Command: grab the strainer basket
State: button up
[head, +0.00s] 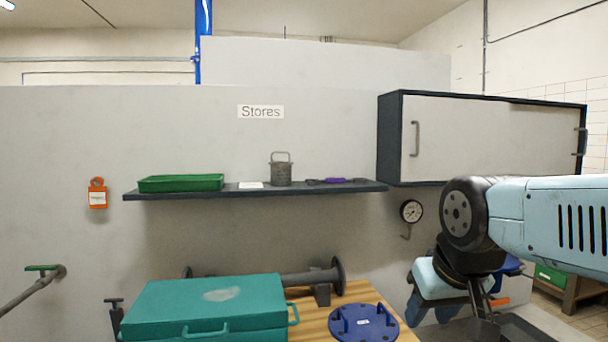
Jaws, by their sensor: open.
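The strainer basket (281,174) is a small grey-brown mesh cylinder with a loop handle on top. It stands upright on the dark wall shelf (330,189), near the shelf's middle. My gripper (482,308) hangs low at the right below my pale blue arm, pointing down. It is open, well to the right of and below the basket, and not touching it. Its fingertips are small and partly hard to make out against the dark surface behind.
A green tray (180,184) sits left of the basket, with a white card (250,185) between; purple-handled items (336,181) lie right. A wall cabinet (480,140) borders the shelf's right end. Below are a teal case (190,305) and blue flange (363,323) on a wooden bench.

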aim_at(280, 172)
jog(key=u, duration=0.4)
jog(key=i, duration=0.1)
jog(key=z, duration=2.5)
jog(key=k, duration=0.95)
jog(key=u, duration=2.2)
jog(key=i, duration=0.8)
jog(key=u, duration=0.2)
